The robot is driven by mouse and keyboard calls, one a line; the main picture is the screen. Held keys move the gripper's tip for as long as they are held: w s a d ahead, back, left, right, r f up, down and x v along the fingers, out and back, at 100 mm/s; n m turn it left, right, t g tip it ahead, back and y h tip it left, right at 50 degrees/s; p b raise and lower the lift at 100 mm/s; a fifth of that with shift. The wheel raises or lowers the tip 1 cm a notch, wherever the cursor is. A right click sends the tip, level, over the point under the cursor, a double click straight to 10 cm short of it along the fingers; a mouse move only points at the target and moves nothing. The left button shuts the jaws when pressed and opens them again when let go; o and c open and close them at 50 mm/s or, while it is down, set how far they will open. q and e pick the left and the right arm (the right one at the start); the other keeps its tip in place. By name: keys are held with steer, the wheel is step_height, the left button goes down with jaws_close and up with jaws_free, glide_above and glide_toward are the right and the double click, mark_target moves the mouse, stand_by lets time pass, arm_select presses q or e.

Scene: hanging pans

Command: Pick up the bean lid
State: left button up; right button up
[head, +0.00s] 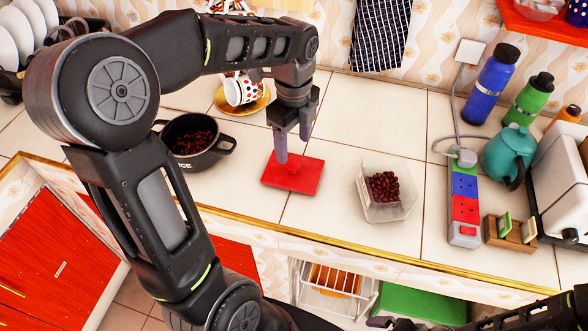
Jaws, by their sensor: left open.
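The bean lid is a flat red square (308,184) lying on the tiled counter, with a small raised part near its middle. My left gripper (295,150) points down at the lid's upper left part. Its jaws are open, and one finger reaches down to or just above the lid's middle. I cannot tell whether it touches. A clear square container (403,208) holding dark red beans (383,187) stands to the right of the lid. My right arm shows only in part at the lower right, and its gripper cannot be made out.
A black pot (215,155) with beans stands left of the lid. A cup (243,90) sits on a yellow saucer behind. A power strip (465,212), teal teapot (508,153), bottles and toaster crowd the right. The counter's front edge (340,247) runs close below the lid.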

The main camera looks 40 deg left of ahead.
mark_target(293, 162)
arm_select(q)
steer(key=shift+f, duration=0.5)
step_height(293, 162, down, 5)
steer(key=shift+a+f+p, duration=0.1)
steer(key=shift+p, duration=0.5)
steer(key=shift+c, duration=0.3)
jaws_close()
stand_by(0.4)
